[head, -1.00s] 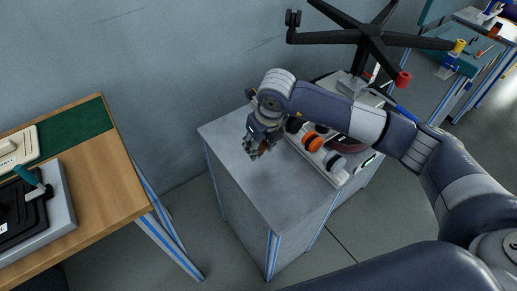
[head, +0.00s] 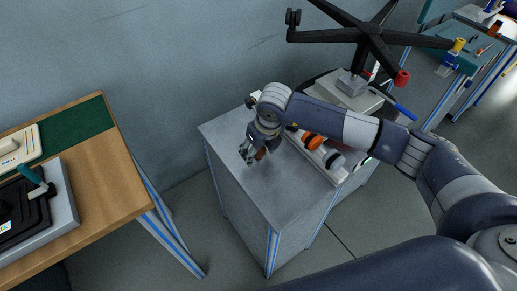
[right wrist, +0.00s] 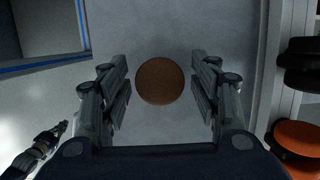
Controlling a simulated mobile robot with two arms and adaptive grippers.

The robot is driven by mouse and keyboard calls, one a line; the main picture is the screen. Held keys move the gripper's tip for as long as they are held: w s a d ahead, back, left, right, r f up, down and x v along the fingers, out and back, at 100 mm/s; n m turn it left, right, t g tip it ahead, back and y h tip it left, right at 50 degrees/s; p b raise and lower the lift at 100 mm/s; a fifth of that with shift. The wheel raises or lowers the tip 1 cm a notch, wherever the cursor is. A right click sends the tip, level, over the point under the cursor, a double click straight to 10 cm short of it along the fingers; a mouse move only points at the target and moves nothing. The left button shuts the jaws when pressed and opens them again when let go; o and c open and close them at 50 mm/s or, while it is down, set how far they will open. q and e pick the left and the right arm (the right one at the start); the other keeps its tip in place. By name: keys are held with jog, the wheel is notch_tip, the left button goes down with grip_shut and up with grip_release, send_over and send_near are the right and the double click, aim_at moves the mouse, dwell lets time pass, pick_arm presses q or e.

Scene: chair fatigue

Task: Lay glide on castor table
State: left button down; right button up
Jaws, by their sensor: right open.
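The glide appears as a brown round disc (right wrist: 160,81) in the right wrist view, over the grey top of the castor table (head: 222,134). My right gripper (right wrist: 160,70) is open, with one finger on each side of the disc and a gap to both. In the head view the right gripper (head: 251,153) is low over the table's near left part, and a bit of the brown disc (head: 261,153) shows beside its fingers. I cannot tell whether the disc touches the tabletop. My left gripper is not in the head view.
A tray with an orange castor (head: 313,141) and dark castors stands right of the gripper. A black five-star chair base (head: 372,45) is behind it. A wooden table (head: 105,190) is at left, across a floor gap. The castor table's front left top is bare.

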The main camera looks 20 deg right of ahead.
jog(key=shift+r, duration=0.1)
jog(key=shift+r, duration=0.3)
jog(key=v, duration=1.1)
jog(key=shift+s+r+b, duration=0.2)
jog(key=shift+b, duration=0.25)
